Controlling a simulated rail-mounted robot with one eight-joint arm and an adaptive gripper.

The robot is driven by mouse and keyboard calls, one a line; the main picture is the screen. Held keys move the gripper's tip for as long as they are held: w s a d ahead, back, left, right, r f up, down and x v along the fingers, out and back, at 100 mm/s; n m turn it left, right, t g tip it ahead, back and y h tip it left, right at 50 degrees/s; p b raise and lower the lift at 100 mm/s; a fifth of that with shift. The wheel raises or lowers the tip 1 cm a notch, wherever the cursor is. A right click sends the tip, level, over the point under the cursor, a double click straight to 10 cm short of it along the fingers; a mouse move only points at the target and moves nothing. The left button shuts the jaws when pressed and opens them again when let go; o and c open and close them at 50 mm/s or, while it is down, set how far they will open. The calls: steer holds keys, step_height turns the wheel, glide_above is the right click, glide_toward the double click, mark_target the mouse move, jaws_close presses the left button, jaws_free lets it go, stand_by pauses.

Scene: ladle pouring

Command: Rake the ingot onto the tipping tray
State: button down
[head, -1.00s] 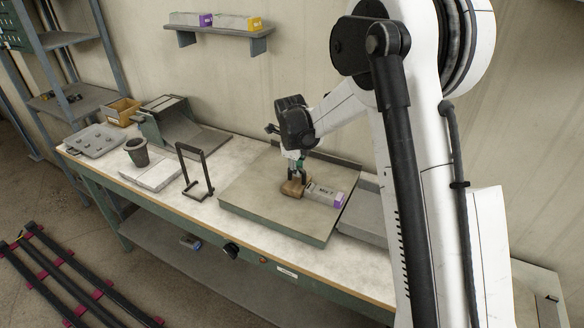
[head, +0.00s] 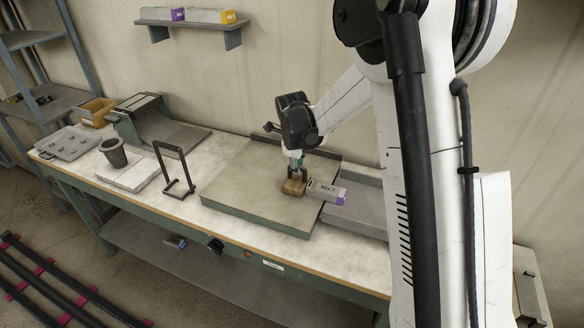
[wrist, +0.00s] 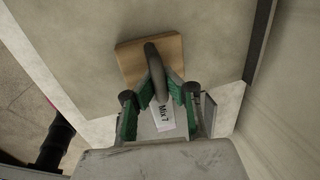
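The ingot (head: 325,190), a grey bar labelled "Mix 7" with a purple end, lies at the right edge of the beige slab (head: 245,190). Its purple end reaches past that edge, over the side of the grey tray (head: 365,208). My gripper (head: 297,172) is shut on the dark handle (wrist: 158,70) of a wooden block (head: 293,187). The block rests on or just above the slab, against or very near the ingot's left end. In the wrist view the ingot (wrist: 163,119) shows between my fingers, partly hidden by them and the gripper body.
A black upright frame (head: 173,170) stands left of the slab. Further left are a dark cup (head: 114,153), a white block (head: 130,174), a moulded tray (head: 68,144) and a green-sided box (head: 140,118). A wall shelf (head: 190,24) holds labelled bars. The slab's left part is clear.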

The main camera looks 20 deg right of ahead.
steer(key=shift+s+d+b, duration=0.5)
steer(key=shift+s+d, duration=1.25)
steer(key=shift+d, duration=0.4)
steer(key=shift+s+d+b, duration=0.5)
steer(key=shift+s+d, duration=1.25)
steer(key=shift+d, duration=0.4)
steer(key=shift+s+d+b, duration=0.5)
steer(key=shift+s+d, duration=1.25)
steer(key=shift+d, duration=0.4)
steer(key=shift+w+a, duration=0.7)
steer(key=shift+a, duration=0.1)
step_height(320, 180, up, 7)
steer(key=p, duration=0.3)
steer(key=shift+w+a, duration=0.3)
steer(key=shift+a, duration=0.1)
